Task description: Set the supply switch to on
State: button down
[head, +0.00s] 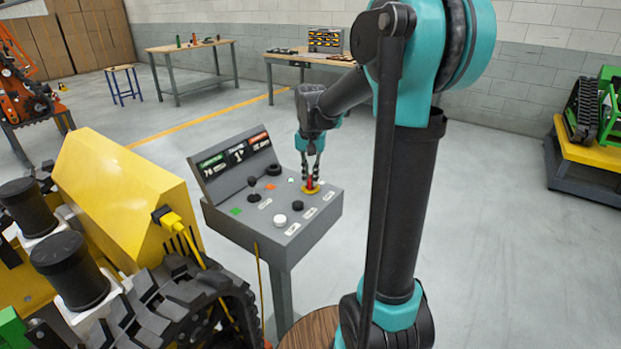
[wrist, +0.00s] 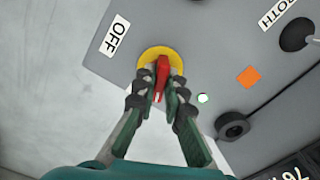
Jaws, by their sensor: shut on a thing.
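The supply switch is a red handle (wrist: 162,72) on a round yellow plate (wrist: 150,54), at the right corner of a grey sloped control panel (head: 328,206). In the head view the yellow plate (head: 311,191) shows below my fingers. My gripper (wrist: 157,86) is shut on the red handle, one finger on each side, and comes down from above in the head view (head: 311,181). An OFF label (wrist: 115,36) lies upper left of the plate in the wrist view. The handle stands nearly upright in that picture, not pointing at the label. No ON label is readable.
A small whitish-green lamp (wrist: 203,98), an orange square (wrist: 249,77) and a black round knob (wrist: 232,126) lie near the switch. The panel also has a white button (head: 280,221) and a display (head: 236,155). A yellow tracked carrier (head: 125,195) stands close on the left.

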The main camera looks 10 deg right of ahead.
jog(key=shift+m, duration=2.3)
jog(key=c, duration=1.6)
grip_release()
notch_tip(320, 180, up, 12)
